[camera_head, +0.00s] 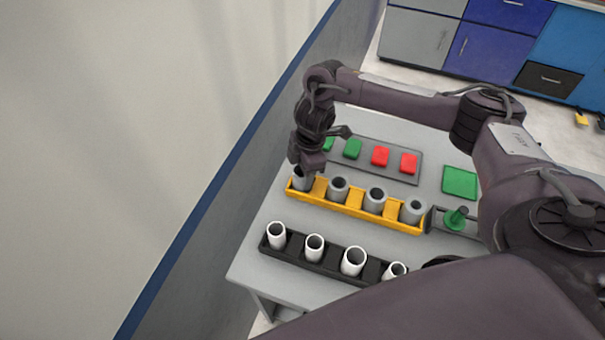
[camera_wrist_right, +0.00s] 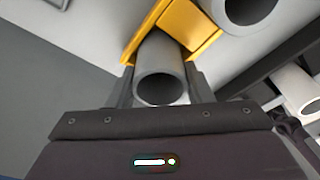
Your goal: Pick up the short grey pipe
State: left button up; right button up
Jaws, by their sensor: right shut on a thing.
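Several short grey pipes stand upright in a yellow rack (camera_head: 353,205) on the table. My right gripper (camera_head: 302,172) is at the rack's far left end, over the leftmost grey pipe (camera_head: 300,183). In the right wrist view this grey pipe (camera_wrist_right: 161,75) sits between the two fingers of the right gripper (camera_wrist_right: 160,92), which are shut on it. Its lower end is still at the yellow rack (camera_wrist_right: 190,25). Other grey pipes (camera_head: 338,188) stand to the right in the same rack. My left gripper is not in view.
A black rack (camera_head: 335,264) with several white pipes stands in front of the yellow one. Behind is a grey panel (camera_head: 395,160) with green and red blocks. A green square (camera_head: 460,182) and a green peg (camera_head: 456,217) are at the right. A wall is left of the table.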

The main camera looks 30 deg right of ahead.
jog(key=shift+r, duration=0.5)
notch_tip(320, 180, up, 18)
jog(key=p, duration=0.4)
jog(key=shift+r, duration=0.25)
